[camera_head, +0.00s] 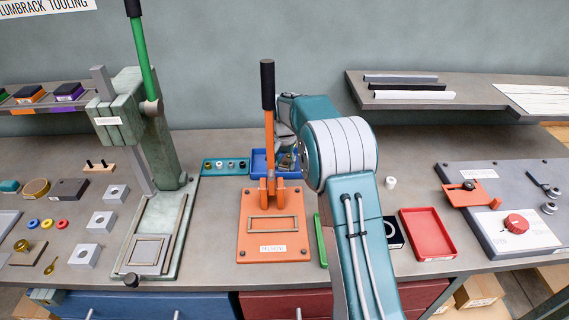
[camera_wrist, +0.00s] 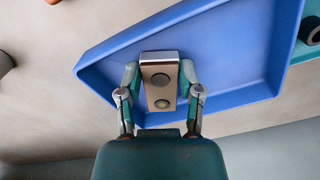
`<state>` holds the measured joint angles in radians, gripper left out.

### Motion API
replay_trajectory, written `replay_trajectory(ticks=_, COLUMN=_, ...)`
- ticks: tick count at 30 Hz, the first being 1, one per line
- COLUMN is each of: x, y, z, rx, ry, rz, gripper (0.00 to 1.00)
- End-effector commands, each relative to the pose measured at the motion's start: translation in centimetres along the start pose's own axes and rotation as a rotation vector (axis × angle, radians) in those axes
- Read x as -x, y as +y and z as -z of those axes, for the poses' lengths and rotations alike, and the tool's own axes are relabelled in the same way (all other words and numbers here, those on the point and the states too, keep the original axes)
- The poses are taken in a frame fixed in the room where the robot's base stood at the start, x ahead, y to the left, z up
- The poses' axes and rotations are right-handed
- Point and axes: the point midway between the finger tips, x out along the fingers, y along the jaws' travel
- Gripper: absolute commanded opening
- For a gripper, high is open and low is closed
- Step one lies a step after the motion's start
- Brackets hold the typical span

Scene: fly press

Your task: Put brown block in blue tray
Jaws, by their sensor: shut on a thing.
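My gripper (camera_wrist: 160,88) is shut on a brown block (camera_wrist: 161,92), with one finger on each side. The block has a pale metallic edge and two dark round spots on its face. In the wrist view the blue tray (camera_wrist: 225,45) lies behind the block, which overlaps its floor and near rim. I cannot tell whether the block touches the tray. In the head view the blue tray (camera_head: 262,165) sits at the back of the bench, behind the orange press. My gripper (camera_head: 287,158) is at its right part, partly hidden by my arm.
The orange lever press (camera_head: 267,205) stands in front of the tray. A teal strip with small parts (camera_head: 225,167) lies left of it. A tall green press (camera_head: 150,140) stands further left. A red tray (camera_head: 428,235) is at right. Bare bench shows behind the red tray.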

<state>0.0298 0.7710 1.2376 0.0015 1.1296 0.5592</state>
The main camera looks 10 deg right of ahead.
Motion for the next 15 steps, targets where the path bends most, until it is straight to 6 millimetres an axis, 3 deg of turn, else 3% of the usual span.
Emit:
replay_trajectory(ticks=10, x=-0.38, y=0.01, z=0.01, rx=0.0, ry=0.0, rz=0.0, gripper=0.0)
replay_trajectory(ticks=11, x=-0.44, y=0.02, z=0.01, rx=0.0, ry=0.0, rz=0.0, gripper=0.52)
replay_trajectory(ticks=12, x=-0.41, y=0.01, z=0.01, rx=0.0, ry=0.0, rz=0.0, gripper=0.7)
replay_trajectory(ticks=13, x=-0.42, y=0.01, z=0.01, rx=0.0, ry=0.0, rz=0.0, gripper=0.82)
replay_trajectory(ticks=15, x=-0.41, y=0.01, z=0.01, rx=0.0, ry=0.0, rz=0.0, gripper=0.82)
